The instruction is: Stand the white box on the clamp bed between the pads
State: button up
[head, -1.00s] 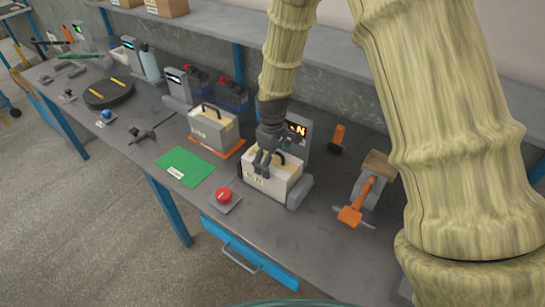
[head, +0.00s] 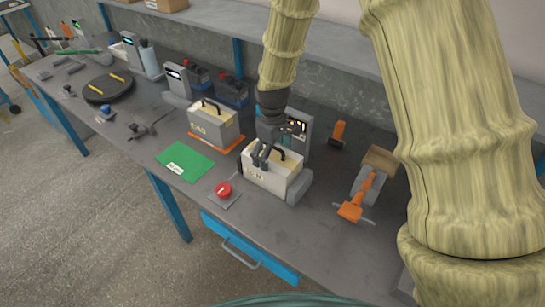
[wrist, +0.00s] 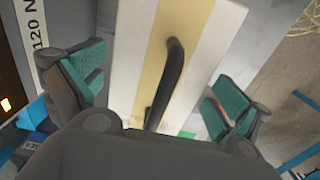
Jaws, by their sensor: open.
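The white box (head: 270,178), with a yellow stripe on top and a black handle, stands upright at the clamp station in the head view. A rounded grey pad (head: 300,188) is at its right end; the bed beneath and the other pad are largely hidden. The box top (wrist: 205,45) and handle (wrist: 171,80) fill the middle of the wrist view. My gripper (head: 262,158) is over the box's handle end. Its teal-lined fingers (wrist: 158,95) are open, one on each side of the box with gaps.
A grey display post (head: 298,125) stands behind the box. A red button (head: 223,189) is in front, and an orange-handled toggle clamp (head: 353,207) is to the right. A second box (head: 212,128) stands on an orange mat beside a green card (head: 186,160).

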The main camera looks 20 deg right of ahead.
notch_tip(320, 180, up, 11)
jog(key=shift+f+b, duration=0.15)
jog(key=shift+b, duration=0.95)
dwell(0.7)
